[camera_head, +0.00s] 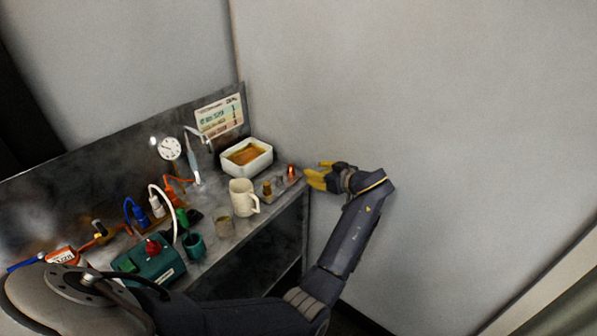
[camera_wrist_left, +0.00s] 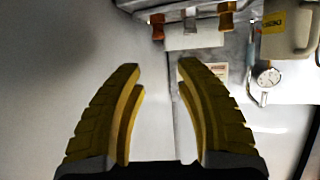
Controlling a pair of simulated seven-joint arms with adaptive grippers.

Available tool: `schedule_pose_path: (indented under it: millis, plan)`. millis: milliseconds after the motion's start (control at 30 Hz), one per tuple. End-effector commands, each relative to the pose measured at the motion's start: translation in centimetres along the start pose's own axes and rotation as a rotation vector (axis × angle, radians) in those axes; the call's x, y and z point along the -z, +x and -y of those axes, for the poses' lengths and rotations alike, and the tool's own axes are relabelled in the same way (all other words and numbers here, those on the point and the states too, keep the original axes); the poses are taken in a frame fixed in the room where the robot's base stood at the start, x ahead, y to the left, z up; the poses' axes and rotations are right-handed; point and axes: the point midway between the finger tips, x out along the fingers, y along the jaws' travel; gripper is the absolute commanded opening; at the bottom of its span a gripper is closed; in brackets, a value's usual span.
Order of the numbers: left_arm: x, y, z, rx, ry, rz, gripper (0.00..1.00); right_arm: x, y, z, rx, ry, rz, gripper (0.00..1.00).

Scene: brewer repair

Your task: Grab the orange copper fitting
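The orange copper fitting (camera_head: 291,171) stands at the right end of the metal bench, last in a short row of small fittings. It also shows at the top of the left wrist view (camera_wrist_left: 157,27), ahead of the gap between my fingers. My left gripper (camera_head: 319,175) is just off the bench's right end, to the right of the fitting and apart from it. In the left wrist view its yellow fingers (camera_wrist_left: 158,72) are spread with nothing between them. My right gripper is not in view.
A grey fitting (camera_head: 279,180) and a brass one (camera_head: 267,188) stand left of the copper one. A cream mug (camera_head: 243,197) and a white tray (camera_head: 258,164) are close by. A gauge (camera_head: 169,148), hoses and a green box (camera_head: 150,262) crowd the left. Air beyond the bench's right end is free.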

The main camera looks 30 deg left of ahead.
Motion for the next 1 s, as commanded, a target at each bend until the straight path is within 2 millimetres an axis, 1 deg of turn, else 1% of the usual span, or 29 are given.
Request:
schedule_pose_path:
  millis: [33, 300, 500, 600, 867, 1000]
  plan:
    - [0.1, 1.0, 0.1, 0.003, 0.002, -0.003, 0.34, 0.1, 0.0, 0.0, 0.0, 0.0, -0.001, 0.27]
    - [0.1, 6.0, 0.1, 0.002, 0.004, -0.003, 0.34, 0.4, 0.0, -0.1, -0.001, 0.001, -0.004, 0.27]
    - [0.0, 9.0, 0.0, 0.001, 0.006, -0.002, 0.34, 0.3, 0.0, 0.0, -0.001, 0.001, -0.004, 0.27]
    - [0.0, 10.0, -0.1, -0.001, 0.004, -0.001, 0.34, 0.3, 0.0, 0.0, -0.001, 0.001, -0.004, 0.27]
    - [-0.1, 11.1, -0.1, -0.001, 0.004, 0.001, 0.34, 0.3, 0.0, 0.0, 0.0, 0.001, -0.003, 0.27]
    - [-0.1, 12.3, -0.1, 0.001, 0.006, -0.001, 0.34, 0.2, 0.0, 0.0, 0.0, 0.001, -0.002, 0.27]
